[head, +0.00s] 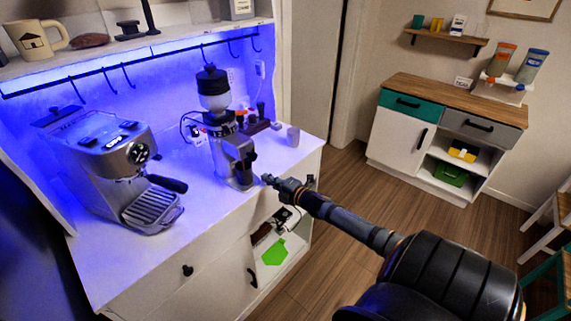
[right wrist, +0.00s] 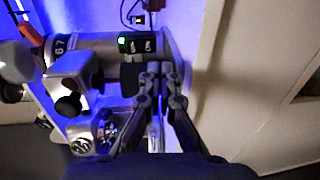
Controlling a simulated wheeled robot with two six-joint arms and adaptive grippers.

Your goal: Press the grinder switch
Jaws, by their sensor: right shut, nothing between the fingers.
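The coffee grinder (head: 216,128) stands on the white counter, silver and black with a clear hopper. In the right wrist view its silver body (right wrist: 98,52) lies on its side in the picture. A small black switch box (right wrist: 138,46) with a lit green spot sits at the body's edge; I take it for the grinder switch. It cannot be made out in the head view. My right gripper (head: 266,179) is shut and empty, just right of the grinder's base. In the right wrist view its fingertips (right wrist: 159,72) appear just below the switch box; contact cannot be told. My left gripper is not in view.
A silver espresso machine (head: 112,160) stands left of the grinder. A shelf with hooks (head: 130,62) runs above. A wooden-topped cabinet (head: 450,105) stands at the right; floor lies between.

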